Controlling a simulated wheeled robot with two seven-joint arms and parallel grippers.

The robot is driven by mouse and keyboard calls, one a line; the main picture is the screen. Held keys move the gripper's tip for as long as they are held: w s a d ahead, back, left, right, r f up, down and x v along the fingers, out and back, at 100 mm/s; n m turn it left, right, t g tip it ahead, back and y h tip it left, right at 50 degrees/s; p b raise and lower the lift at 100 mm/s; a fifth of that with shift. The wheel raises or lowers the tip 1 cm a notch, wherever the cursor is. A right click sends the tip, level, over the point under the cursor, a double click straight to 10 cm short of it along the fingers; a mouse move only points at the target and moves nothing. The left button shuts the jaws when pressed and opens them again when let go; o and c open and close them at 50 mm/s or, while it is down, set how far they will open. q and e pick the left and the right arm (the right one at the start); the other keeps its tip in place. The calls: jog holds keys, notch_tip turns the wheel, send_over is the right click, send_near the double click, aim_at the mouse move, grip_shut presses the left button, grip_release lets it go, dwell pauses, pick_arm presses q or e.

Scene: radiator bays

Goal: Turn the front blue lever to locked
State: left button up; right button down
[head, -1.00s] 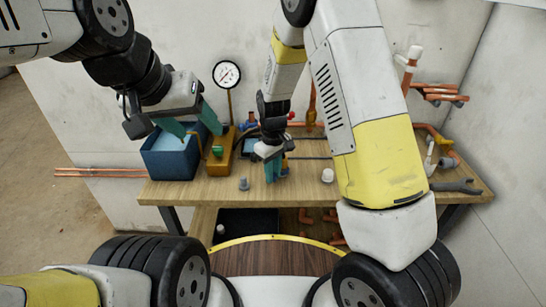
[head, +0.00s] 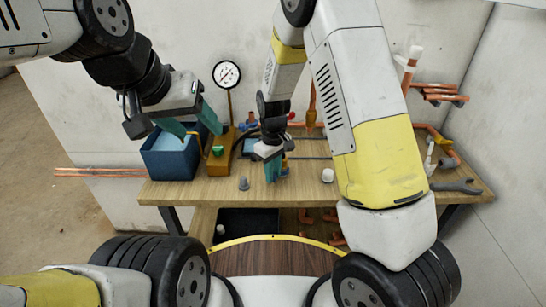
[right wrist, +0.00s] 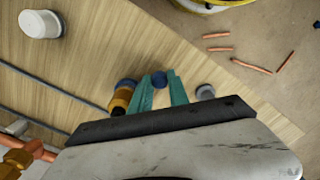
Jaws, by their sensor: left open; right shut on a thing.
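My right gripper (head: 273,172) is low over the front middle of the bench, its teal fingers close together. In the right wrist view its fingertips (right wrist: 160,92) are shut on a small dark blue round piece (right wrist: 159,79), apparently the end of the front blue lever. The fingers hide the rest of it, so its angle cannot be told. An orange and blue fitting (right wrist: 122,97) sits beside the fingers.
The blue bin (head: 166,165) and a brass-coloured block (head: 221,160) with a gauge (head: 227,74) stand at the left. A grey peg (head: 243,184) and a white cap (head: 327,175) stand near the front. A wrench (head: 456,186) lies at the right.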

jog(key=shift+d+n, duration=0.2)
jog(key=shift+n, duration=0.1)
jog(key=shift+s+d+n, duration=0.25)
jog(key=shift+d+n, duration=0.2)
jog(key=shift+n, duration=0.45)
jog(key=shift+s+d+n, duration=0.1)
jog(key=shift+d+n, duration=0.4)
jog(key=shift+n, duration=0.45)
jog(key=shift+d+n, duration=0.5)
jog(key=shift+n, duration=0.45)
jog(key=shift+d+n, duration=0.75)
jog(key=shift+n, duration=0.65)
jog(key=shift+w+d+n, duration=0.35)
jog(key=shift+d+n, duration=0.3)
jog(key=shift+n, duration=0.65)
jog(key=shift+w+d+n, duration=0.1)
jog(key=shift+n, duration=0.2)
jog(key=c, duration=1.5)
grip_release()
